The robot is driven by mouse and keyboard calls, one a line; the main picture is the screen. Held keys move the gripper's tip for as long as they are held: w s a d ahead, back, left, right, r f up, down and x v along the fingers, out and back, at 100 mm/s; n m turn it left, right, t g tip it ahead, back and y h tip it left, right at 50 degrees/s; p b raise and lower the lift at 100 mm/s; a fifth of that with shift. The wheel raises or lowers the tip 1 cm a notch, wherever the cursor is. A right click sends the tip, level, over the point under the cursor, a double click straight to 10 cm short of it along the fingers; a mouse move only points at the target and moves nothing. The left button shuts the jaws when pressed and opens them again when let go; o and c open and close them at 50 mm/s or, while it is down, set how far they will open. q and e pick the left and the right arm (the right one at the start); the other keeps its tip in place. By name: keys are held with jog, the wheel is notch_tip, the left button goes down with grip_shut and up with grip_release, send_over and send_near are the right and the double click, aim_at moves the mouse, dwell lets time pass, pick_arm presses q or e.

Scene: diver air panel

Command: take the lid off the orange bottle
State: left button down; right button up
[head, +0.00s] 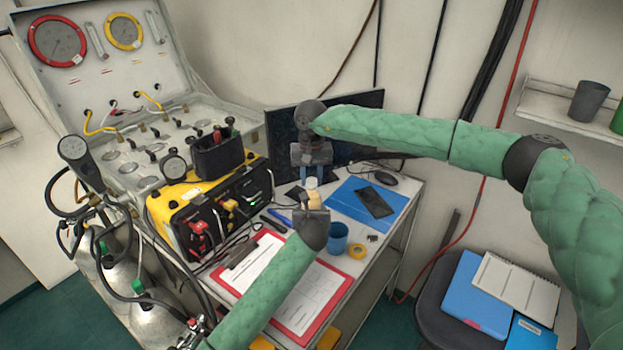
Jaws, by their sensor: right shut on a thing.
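The orange bottle (313,199) shows as a small tan-orange patch above the table, directly between my two grippers. A pale lid (312,183) is at its top. My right gripper (312,175) points down from above, and its bluish fingers are shut on the lid. I cannot tell whether the lid still touches the bottle. My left gripper (312,204) reaches up from the front, with its tip at the bottle. Its palm and wrist hide the lower bottle and most of its fingers, so I cannot tell whether they are closed on it.
A blue cup (338,237) and a yellow tape roll (357,250) stand close right of my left gripper. A red clipboard (328,318) lies in front. A yellow-black unit (190,205) stands left, and a dark monitor (365,102) behind.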

aim_at(311, 180)
jog(key=shift+r, duration=0.85)
jog(key=shift+r, duration=1.95)
pick_arm(q)
jog(key=shift+c, duration=1.9)
grip_release()
